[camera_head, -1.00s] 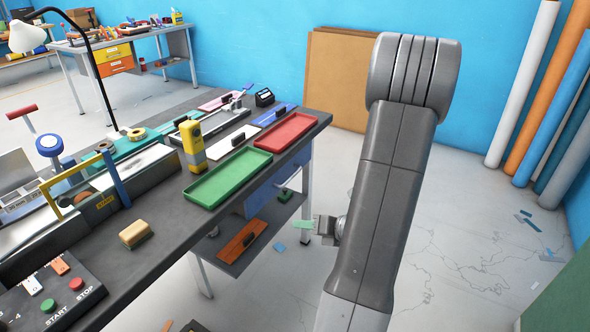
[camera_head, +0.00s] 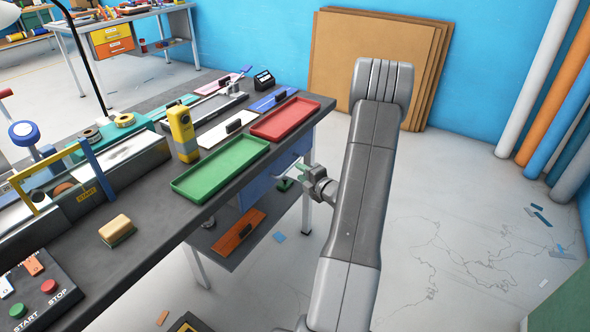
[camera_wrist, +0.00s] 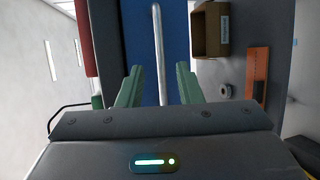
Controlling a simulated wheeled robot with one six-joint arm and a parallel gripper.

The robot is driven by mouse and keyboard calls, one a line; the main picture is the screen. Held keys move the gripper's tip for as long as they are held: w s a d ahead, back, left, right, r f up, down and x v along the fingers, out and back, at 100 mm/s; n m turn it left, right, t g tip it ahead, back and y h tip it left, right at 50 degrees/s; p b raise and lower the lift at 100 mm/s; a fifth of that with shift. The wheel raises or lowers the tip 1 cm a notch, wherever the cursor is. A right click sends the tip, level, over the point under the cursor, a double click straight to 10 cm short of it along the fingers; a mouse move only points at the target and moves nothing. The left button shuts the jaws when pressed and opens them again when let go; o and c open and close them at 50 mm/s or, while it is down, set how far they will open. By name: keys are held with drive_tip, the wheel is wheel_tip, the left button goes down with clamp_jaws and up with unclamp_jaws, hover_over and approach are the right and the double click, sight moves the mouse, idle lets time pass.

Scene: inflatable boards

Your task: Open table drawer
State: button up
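The table drawer (camera_head: 256,190) has a blue front under the dark worktop, below the red and green trays. In the wrist view the blue front (camera_wrist: 139,50) fills the middle, with a pale bar handle (camera_wrist: 159,60) running along it. My gripper (camera_head: 301,174) is beside the drawer front in the head view. In the wrist view its two green fingers (camera_wrist: 158,85) are apart, with the handle between them in the picture. I see no finger touching the handle. The drawer looks shut, though my gripper and the worktop edge hide part of it.
A green tray (camera_head: 222,167) and a red tray (camera_head: 286,118) lie near the worktop edge above the drawer. A lower shelf holds an orange board (camera_head: 239,230); the wrist view shows a cardboard box (camera_wrist: 210,30). The floor right of the table is mostly clear.

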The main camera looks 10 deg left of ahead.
drive_tip(key=shift+x, duration=2.35)
clamp_jaws()
